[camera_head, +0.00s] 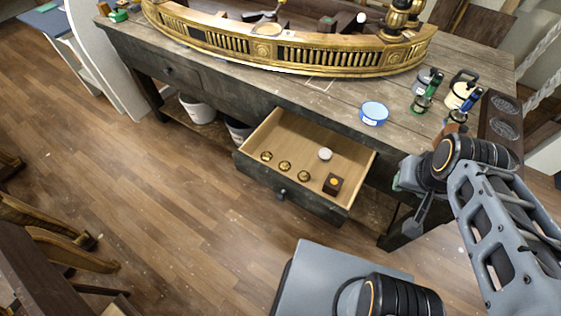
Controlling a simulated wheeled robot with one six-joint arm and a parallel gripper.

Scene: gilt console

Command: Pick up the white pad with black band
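A small white round pad (325,153) lies in the open drawer (273,148), toward its back right; a black band on it is too small to make out. My gripper (416,218) is at the right, beside the table's front right corner and right of the drawer, apart from the pad. It is seen partly from behind, and its fingertips are not clear enough to tell open from shut. I see nothing clearly held in it.
The drawer also holds several brass knobs (284,165) and a dark box (333,184).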

